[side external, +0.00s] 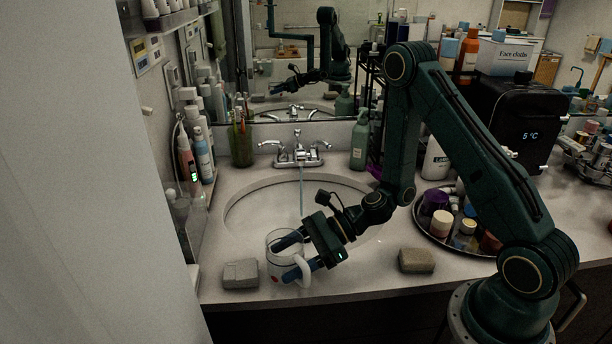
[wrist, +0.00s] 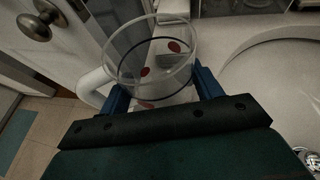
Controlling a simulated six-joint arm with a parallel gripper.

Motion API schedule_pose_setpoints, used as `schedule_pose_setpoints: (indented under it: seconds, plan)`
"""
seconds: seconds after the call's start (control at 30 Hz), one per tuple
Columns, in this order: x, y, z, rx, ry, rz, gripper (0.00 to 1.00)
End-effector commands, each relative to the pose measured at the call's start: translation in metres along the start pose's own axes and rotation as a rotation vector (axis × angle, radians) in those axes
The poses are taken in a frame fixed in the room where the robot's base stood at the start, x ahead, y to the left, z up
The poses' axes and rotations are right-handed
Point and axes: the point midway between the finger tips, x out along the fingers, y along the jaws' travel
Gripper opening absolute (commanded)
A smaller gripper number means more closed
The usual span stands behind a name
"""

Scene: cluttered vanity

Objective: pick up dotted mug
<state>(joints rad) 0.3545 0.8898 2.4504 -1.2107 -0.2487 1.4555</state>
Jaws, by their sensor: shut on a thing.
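The dotted mug (side external: 275,262) is clear glass with red dots and a white handle. It stands roughly upright at the front edge of the counter, left of my arm; I cannot tell whether its base touches the counter. My gripper (side external: 291,257) is shut on the mug, one blue finger on each side of it. The wrist view shows the mug (wrist: 150,58) between the fingers of the gripper (wrist: 160,92), its open rim toward the camera and its handle at the left, beside the left finger. The mug's lower part is partly hidden.
A grey block (side external: 240,273) sits close left of the mug, and a brown block (side external: 416,260) lies to its right. Behind is the sink (side external: 258,208) with a running faucet (side external: 297,150). A round tray (side external: 424,226) of jars stands at right.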

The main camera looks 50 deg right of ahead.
Motion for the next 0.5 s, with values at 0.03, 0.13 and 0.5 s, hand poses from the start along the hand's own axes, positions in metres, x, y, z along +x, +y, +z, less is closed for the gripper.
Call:
schedule_pose_setpoints:
  seconds: [0.03,0.13,0.5]
  plan:
    - [-0.002,0.0,0.005,-0.004,-0.001,0.0,0.4]
    - [-0.006,0.0,0.016,-0.005,-0.002,-0.001,0.4]
    - [-0.025,0.0,0.061,-0.006,-0.002,-0.001,0.4]
